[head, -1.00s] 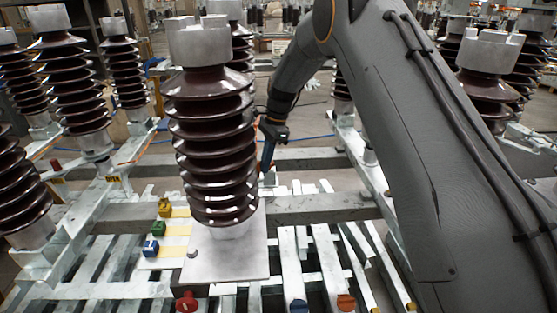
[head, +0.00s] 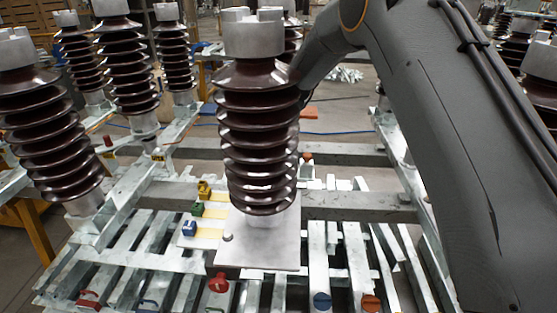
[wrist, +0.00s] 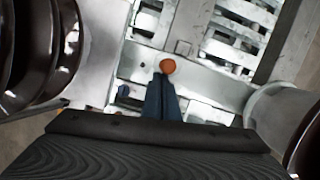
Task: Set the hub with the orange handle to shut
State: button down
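In the wrist view an orange round part (wrist: 168,66) sits on a pale metal rail, just beyond the fingertips of my gripper (wrist: 160,78). The gripper's two blue fingers lie side by side with no clear gap; I see nothing between them. Contact with the orange part cannot be told. In the head view my gripper is hidden behind the large brown insulator. A small orange knob (head: 307,158) shows just right of that insulator. Another orange round hub (head: 371,302) is at the front right. How either is set cannot be told.
The tall ribbed insulator (head: 258,130) stands on a pale plate (head: 262,248) beside my arm. A red hub (head: 218,283) and blue hub (head: 322,301) are in front. More insulators stand at left.

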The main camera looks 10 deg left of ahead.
dwell(0.3)
jog(key=d+r+b, duration=0.2)
jog(key=d+r, duration=0.5)
jog(key=r, duration=0.2)
jog(key=s+d+f+g+y+b, duration=0.3)
jog(key=s+f+g+y+b, duration=0.15)
jog(key=f+y, duration=0.4)
jog(key=w+d+f+m+t+y+b, duration=0.3)
jog(key=w+d+t+y, duration=0.15)
jog(key=y, duration=0.25)
jog(key=a+p, duration=0.3)
jog(key=a, duration=1)
jog(key=shift+s+t+p, duration=0.15)
jog(key=shift+t+p, duration=0.2)
jog(key=shift+t, duration=0.05)
jog(key=shift+a, duration=0.1)
